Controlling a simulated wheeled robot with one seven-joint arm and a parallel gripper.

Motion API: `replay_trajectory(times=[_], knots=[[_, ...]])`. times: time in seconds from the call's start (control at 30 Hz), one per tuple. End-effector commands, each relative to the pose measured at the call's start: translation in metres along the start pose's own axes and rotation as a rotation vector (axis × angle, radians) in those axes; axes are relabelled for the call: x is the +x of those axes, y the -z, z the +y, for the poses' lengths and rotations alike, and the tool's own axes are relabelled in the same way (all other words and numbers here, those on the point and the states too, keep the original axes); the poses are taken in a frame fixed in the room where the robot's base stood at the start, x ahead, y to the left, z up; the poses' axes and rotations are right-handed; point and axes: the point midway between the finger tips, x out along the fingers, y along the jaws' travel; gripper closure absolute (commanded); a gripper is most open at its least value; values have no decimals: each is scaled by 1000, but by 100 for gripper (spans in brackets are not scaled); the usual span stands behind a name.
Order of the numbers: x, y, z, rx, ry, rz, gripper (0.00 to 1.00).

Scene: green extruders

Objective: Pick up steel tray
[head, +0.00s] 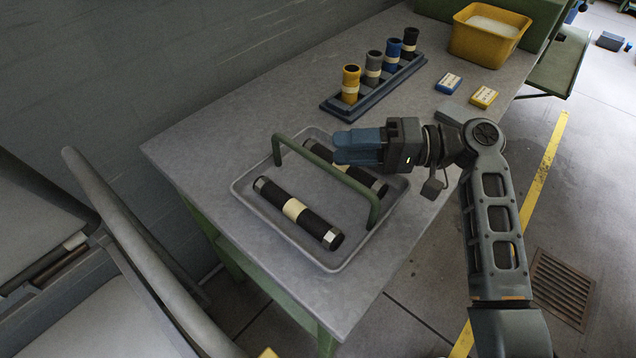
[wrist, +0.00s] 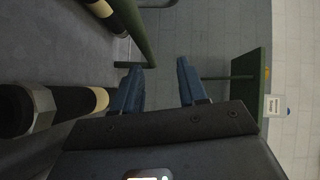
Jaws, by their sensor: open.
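The steel tray (head: 345,218) is a shallow grey tray on the near part of the workbench. A green arched handle (head: 325,170) spans it. Two black cylinders with cream bands lie in it: the near one (head: 296,211) in full view, the far one (head: 372,182) partly hidden by my gripper and the handle. My gripper (head: 338,147) has blue fingers and is open, above the tray's far side, close to the handle. In the wrist view the handle (wrist: 138,32) runs down toward the left finger; my fingers (wrist: 158,68) are apart with nothing visible between them.
Behind the tray stands a blue rack (head: 372,97) with several upright coloured cylinders. A blue box (head: 448,82) and a yellow box (head: 484,96) lie right of it. A yellow bin (head: 489,35) stands at the back. A wall borders the bench's left side.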

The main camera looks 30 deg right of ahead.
Motion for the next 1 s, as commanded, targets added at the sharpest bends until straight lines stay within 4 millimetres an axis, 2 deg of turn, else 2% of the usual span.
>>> replay_trajectory(times=[0.13, 0.27, 0.57, 0.8, 1.0], knots=[[-10, -14, 11, 32, -40, -77, 58], [-8, -20, 14, 42, -51, -103, 58], [21, -22, 14, 43, -51, -104, 58], [55, -23, 13, 43, -50, -104, 58], [66, -24, 15, 41, -51, -100, 58]])
